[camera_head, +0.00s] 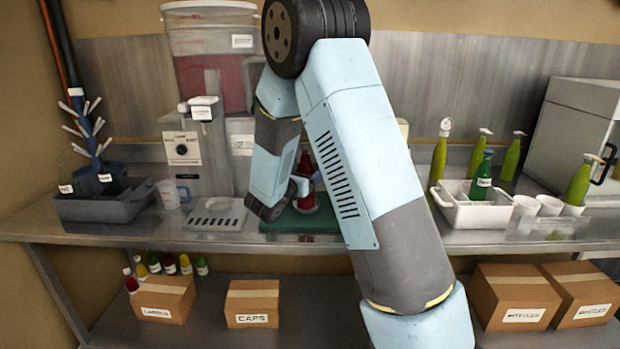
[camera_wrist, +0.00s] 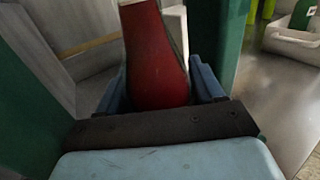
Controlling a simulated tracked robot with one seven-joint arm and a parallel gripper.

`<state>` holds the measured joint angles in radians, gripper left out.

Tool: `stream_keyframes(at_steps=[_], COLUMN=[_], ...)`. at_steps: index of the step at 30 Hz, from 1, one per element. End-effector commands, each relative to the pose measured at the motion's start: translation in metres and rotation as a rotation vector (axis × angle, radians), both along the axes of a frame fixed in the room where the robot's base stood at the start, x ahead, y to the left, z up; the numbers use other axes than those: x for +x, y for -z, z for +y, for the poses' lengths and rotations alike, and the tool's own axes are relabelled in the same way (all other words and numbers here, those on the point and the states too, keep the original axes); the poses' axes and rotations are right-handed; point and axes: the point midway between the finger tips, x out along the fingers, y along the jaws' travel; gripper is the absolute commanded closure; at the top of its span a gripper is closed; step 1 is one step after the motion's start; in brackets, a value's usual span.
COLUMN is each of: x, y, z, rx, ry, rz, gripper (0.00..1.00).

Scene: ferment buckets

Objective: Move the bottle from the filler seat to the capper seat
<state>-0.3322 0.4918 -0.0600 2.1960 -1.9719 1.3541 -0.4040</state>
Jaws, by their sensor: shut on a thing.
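A red-filled bottle (camera_head: 307,188) stands roughly upright at the green capper base (camera_head: 290,226), partly hidden behind my arm. The wrist view shows the bottle (camera_wrist: 155,55) close up between my blue fingers. My gripper (camera_wrist: 160,88) is shut on it. Green capper uprights (camera_wrist: 217,45) show on both sides of the bottle in the wrist view. I cannot tell whether the bottle's foot rests on the seat. The filler (camera_head: 185,148) stands to the left, and its slotted tray (camera_head: 216,218) is empty. My arm hides most of the capper.
A grey tub with a bottle-drying tree (camera_head: 85,150) and a measuring jug (camera_head: 168,194) stand left. A white crate (camera_head: 470,212) with a green bottle, other green bottles and white cups (camera_head: 550,205) stand right. Boxes (camera_head: 252,303) and small bottles are on the lower shelf.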

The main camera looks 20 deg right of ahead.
Motion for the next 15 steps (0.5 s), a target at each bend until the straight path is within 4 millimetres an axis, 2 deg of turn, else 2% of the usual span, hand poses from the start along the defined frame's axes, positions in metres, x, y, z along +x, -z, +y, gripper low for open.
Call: stream_keyframes(at_steps=[15], x=[0.041], y=[0.002], z=[-0.013], rx=[0.0], ry=[0.001], rz=[-0.001], gripper=[0.89])
